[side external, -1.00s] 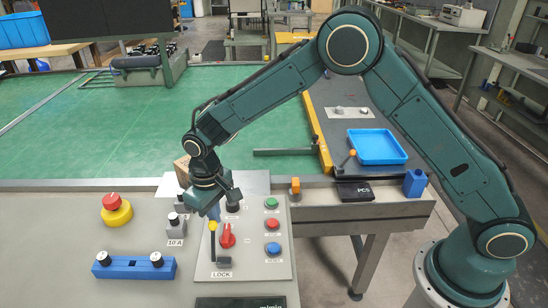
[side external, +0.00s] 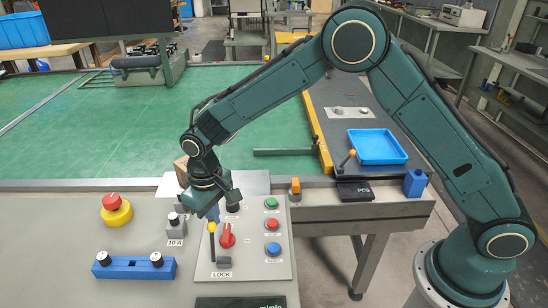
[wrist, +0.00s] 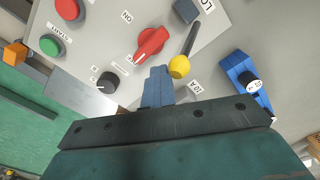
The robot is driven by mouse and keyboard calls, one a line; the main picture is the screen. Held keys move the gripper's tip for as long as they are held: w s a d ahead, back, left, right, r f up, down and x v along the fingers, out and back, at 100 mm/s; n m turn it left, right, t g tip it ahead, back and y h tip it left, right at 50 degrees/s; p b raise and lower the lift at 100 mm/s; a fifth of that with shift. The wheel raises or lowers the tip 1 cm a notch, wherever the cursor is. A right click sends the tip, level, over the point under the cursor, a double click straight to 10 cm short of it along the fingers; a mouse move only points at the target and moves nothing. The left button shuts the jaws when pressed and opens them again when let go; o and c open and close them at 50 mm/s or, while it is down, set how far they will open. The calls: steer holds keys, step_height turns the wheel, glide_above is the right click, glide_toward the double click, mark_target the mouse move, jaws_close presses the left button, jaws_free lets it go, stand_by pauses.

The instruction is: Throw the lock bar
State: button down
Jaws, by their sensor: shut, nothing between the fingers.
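The lock bar (side external: 212,243) is a dark lever with a yellow ball knob, on the grey panel beside the LOCK label (side external: 222,274). In the side view it stands nearly upright, knob uppermost. In the wrist view, the lock bar (wrist: 190,41) runs from its dark base at the top down to the yellow knob (wrist: 179,67). My gripper (side external: 213,213) is shut and empty, just above the knob in the side view. In the wrist view my gripper's blue fingers (wrist: 158,78) are immediately left of the knob; I cannot tell whether they touch it.
A red rotary switch (side external: 227,236) is close to the right of the lock bar. Green, red and blue buttons (side external: 272,226) stand further right. A blue two-knob block (side external: 134,267) and a red-and-yellow stop button (side external: 116,209) are to the left.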

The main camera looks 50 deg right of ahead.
steer(key=shift+s+a+f, duration=0.1)
steer(key=shift+s+a, duration=0.5)
steer(key=shift+s+a+r, duration=0.15)
steer(key=shift+r, duration=0.3)
